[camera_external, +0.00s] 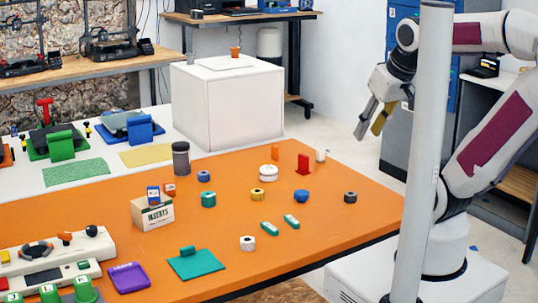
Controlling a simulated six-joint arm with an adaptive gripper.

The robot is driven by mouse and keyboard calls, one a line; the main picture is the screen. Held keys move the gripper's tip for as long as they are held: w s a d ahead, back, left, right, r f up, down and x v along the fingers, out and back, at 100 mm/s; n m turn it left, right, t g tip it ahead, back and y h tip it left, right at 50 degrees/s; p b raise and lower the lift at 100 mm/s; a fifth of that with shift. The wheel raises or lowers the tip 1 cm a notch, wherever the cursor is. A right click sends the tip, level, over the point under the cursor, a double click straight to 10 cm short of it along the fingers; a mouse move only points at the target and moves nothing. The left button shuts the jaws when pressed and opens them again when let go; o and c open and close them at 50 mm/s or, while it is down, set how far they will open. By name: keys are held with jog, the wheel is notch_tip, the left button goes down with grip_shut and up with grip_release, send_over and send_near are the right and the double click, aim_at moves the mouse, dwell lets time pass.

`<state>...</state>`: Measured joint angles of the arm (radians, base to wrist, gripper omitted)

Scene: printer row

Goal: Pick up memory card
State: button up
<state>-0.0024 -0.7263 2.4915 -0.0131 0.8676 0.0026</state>
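A small blue card with a pale label (153,194), which looks like the memory card, stands upright in the open top of a cream box marked INSERTS (154,214). Its lower part is hidden by the box. A small red piece (169,189) shows beside it at the box's right side. The box is on the orange table top, left of the middle.
Several small items lie on the orange table (330,240), including a dark cylinder (181,158), a green-teal block (208,199) and a white ring (247,243). A purple tray (128,277) and a teal plate (197,264) lie in front. A large white box (228,105) stands behind. A pale post (424,150) crosses my arm.

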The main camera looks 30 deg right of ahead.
jog(key=w+d+r+n+t, duration=0.1)
jog(key=w+r+t, duration=0.1)
jog(key=w, duration=0.9)
jog(key=w+a+f+n+t+y, duration=0.1)
jog(key=w+a+f+n+t, duration=0.3)
jog(key=w, duration=0.8)
jog(key=w+a+r+n+y, duration=0.15)
jog(key=w+a, duration=0.35)
jog(key=w, duration=0.6)
jog(key=w+a+f+n+y, duration=0.2)
jog(key=w+a+f+y, duration=0.25)
jog(key=a, duration=0.25)
jog(key=n+g+y, duration=0.5)
jog(key=y, duration=0.5)
send_near(154, 195)
jog(key=shift+w+a+r, duration=0.25)
jog(key=shift+w+a, duration=0.1)
jog(key=shift+a, duration=0.1)
jog(key=shift+w+a+r, duration=0.2)
jog(key=shift+w+a, duration=0.2)
jog(key=shift+a, duration=0.1)
jog(key=shift+x, duration=1.3)
